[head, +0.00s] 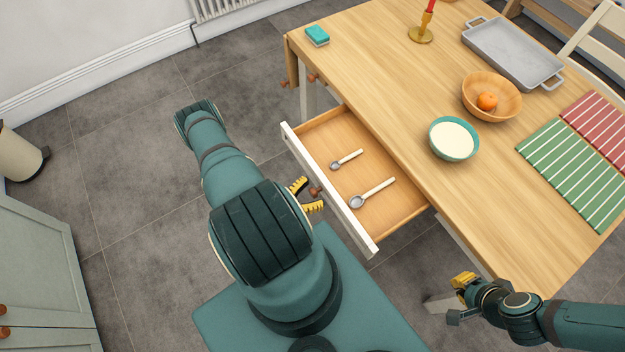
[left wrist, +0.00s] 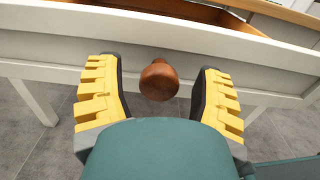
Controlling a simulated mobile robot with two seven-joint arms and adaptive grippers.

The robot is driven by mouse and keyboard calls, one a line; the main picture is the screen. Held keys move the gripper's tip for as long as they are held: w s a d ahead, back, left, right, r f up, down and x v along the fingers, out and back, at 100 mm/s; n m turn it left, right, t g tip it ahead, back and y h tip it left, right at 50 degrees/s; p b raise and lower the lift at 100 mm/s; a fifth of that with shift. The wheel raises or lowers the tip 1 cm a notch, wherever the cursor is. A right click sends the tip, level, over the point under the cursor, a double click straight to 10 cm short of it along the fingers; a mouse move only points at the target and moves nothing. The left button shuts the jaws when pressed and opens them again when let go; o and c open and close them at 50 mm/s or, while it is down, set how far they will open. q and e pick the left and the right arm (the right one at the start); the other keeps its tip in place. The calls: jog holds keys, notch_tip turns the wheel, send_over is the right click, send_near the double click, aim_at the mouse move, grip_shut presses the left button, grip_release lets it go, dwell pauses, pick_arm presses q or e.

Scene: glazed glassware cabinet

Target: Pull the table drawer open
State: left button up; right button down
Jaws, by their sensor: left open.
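The table drawer (head: 330,190) stands pulled out of the wooden table (head: 395,85), with its inside in view. Its white front also shows in the left wrist view (left wrist: 60,48). A round brown wooden knob (left wrist: 159,79) sits on that front. My left gripper (head: 308,195) is open at the drawer front. In the left wrist view its yellow fingers (left wrist: 160,95) stand on either side of the knob, with a gap on each side.
Two spoons (head: 372,192) (head: 346,159) lie in the drawer. On the table are a teal bowl (head: 453,139), a wooden bowl (head: 505,98) with an orange, a grey tray (head: 512,52), a candle holder (head: 421,35) and a sponge (head: 317,36). The floor left of the drawer is clear.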

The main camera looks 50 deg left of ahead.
pick_arm(q)
jog(key=s, duration=1.2)
jog(key=shift+a, duration=0.45)
